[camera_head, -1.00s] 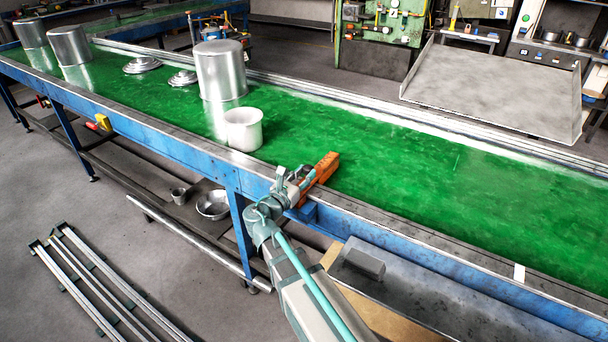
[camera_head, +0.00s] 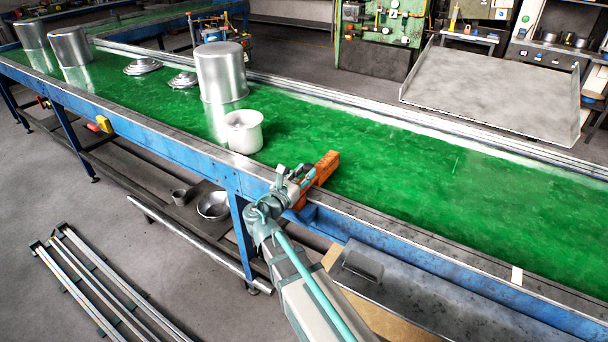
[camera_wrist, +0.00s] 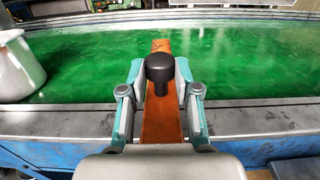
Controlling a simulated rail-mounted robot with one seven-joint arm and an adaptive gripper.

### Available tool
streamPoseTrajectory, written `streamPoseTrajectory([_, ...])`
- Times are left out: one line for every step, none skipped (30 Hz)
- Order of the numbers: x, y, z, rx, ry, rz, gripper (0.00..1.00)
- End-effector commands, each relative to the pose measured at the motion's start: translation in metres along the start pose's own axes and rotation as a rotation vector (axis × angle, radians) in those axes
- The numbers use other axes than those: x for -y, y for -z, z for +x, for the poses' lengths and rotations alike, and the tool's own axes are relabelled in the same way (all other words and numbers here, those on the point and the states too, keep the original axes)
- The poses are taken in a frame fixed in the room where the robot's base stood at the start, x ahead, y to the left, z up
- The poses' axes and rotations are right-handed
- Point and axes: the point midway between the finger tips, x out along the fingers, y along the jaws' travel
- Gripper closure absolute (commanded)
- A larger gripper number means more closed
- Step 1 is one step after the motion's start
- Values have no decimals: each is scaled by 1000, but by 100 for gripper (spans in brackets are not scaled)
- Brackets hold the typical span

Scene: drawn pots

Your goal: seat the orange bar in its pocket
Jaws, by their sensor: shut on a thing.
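The orange bar (camera_head: 326,167) lies across the near metal edge of the conveyor in the head view, its far end over the green belt. In the wrist view the bar (camera_wrist: 161,122) runs straight away from me, with a black knob (camera_wrist: 160,68) standing in front of its middle. My gripper (camera_head: 298,185) is shut on the bar, one teal finger on each side, as the wrist view also shows (camera_wrist: 160,92). The head view does not show clearly whether the bar touches the edge. I cannot make out the pocket; the bar and gripper may hide it.
A white pot (camera_head: 243,131) stands on the green belt (camera_head: 430,200) left of the bar. A tall metal pot (camera_head: 221,72) and two lids are farther back. The belt right of the bar is clear. The conveyor's blue side frame (camera_head: 450,265) runs along the near side.

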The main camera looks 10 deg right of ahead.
Motion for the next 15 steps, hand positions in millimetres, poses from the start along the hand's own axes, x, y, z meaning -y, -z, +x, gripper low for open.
streamPoseTrajectory([0,-5,0,2,0,0,100])
streamPoseTrajectory([0,-6,0,2,0,0,100])
streamPoseTrajectory([0,-8,0,2,0,0,100])
streamPoseTrajectory([0,-9,0,2,0,0,100])
streamPoseTrajectory([0,-11,0,2,0,0,100])
streamPoseTrajectory([0,-12,0,2,0,0,100])
streamPoseTrajectory([0,-14,0,2,0,0,100])
streamPoseTrajectory([0,-15,0,2,0,0,100])
streamPoseTrajectory([0,-16,0,2,0,0,100])
streamPoseTrajectory([0,-18,0,2,0,0,100])
streamPoseTrajectory([0,-19,0,2,0,0,100])
streamPoseTrajectory([0,-21,0,2,0,0,100])
streamPoseTrajectory([0,-22,0,2,0,0,100])
streamPoseTrajectory([0,-23,0,2,0,0,100])
streamPoseTrajectory([0,-25,0,2,0,0,100])
